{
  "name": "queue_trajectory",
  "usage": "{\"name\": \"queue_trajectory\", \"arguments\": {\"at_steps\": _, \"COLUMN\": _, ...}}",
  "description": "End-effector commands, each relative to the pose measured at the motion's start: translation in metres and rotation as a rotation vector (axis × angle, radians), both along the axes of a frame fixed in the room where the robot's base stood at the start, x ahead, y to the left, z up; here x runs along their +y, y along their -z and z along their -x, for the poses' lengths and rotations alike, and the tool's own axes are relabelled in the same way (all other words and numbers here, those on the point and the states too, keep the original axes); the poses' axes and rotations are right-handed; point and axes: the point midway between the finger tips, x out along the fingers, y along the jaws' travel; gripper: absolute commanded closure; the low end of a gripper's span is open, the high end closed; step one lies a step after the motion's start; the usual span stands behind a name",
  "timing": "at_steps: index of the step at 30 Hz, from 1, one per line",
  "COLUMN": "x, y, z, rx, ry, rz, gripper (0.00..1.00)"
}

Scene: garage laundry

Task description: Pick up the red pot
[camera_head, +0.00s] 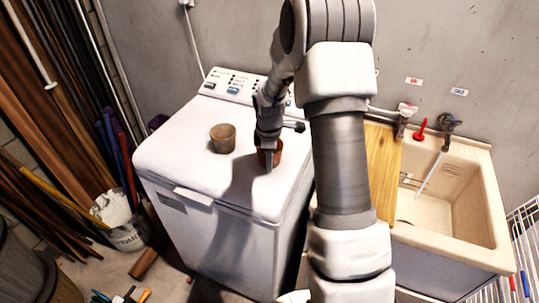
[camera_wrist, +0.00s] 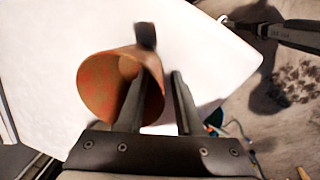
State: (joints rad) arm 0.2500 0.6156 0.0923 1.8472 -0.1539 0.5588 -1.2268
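The red pot (camera_head: 277,154) stands on the white washing machine's lid, partly hidden behind my gripper (camera_head: 268,160) in the head view. In the wrist view the red pot (camera_wrist: 98,88) shows its open mouth, reddish-brown and tilted in the picture. My gripper (camera_wrist: 155,76) is open at the pot's right wall: one finger lies across the mouth, apparently inside, and the other is outside on the right. A gap shows between the outer finger and the wall. Whether the inner finger touches the wall cannot be told.
A brown pot (camera_head: 222,138) stands to the left on the washing machine (camera_head: 180,160). A sink (camera_head: 455,205) with a wooden board (camera_head: 382,165) is at right. Wooden planks (camera_head: 45,100) lean at left. The lid's front left is clear.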

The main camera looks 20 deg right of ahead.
Motion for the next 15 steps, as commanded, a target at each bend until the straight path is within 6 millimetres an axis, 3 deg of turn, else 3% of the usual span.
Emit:
{"name": "queue_trajectory", "arguments": {"at_steps": 1, "x": 0.0000, "y": -0.0002, "z": -0.0001, "rx": 0.000, "ry": 0.000, "rz": 0.000, "gripper": 0.76}}
{"name": "queue_trajectory", "arguments": {"at_steps": 5, "x": -0.0001, "y": -0.0002, "z": 0.0001, "rx": 0.000, "ry": 0.000, "rz": 0.000, "gripper": 0.99}}
{"name": "queue_trajectory", "arguments": {"at_steps": 15, "x": -0.0001, "y": -0.0004, "z": 0.0001, "rx": 0.000, "ry": 0.000, "rz": 0.000, "gripper": 1.00}}
